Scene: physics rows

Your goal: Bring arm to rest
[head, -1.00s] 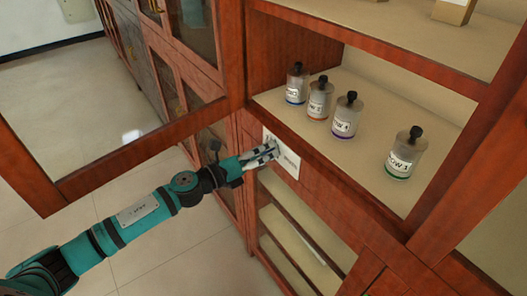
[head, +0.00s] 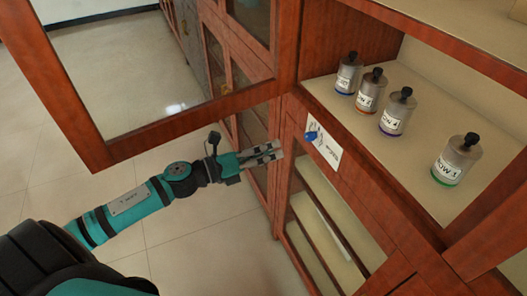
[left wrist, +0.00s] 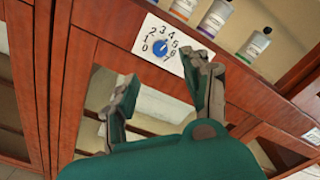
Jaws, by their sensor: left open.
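My left arm comes in from the left in the head view, and its gripper (head: 262,155) hangs in front of the wooden cabinet, apart from it. In the left wrist view the two fingers of the left gripper (left wrist: 162,98) stand wide apart with nothing between them. A white card with a blue dial (head: 311,136) is on the cabinet front, right of the gripper. In the left wrist view the dial (left wrist: 159,46) has numbers around it and lies beyond the fingers. My right gripper is not in view.
Several labelled bottles, such as the green-ringed one (head: 457,160), stand on the open cabinet shelf (head: 418,188). An open glass-paned door (head: 102,153) stands above and behind my left arm. Open floor (head: 165,240) lies below the arm.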

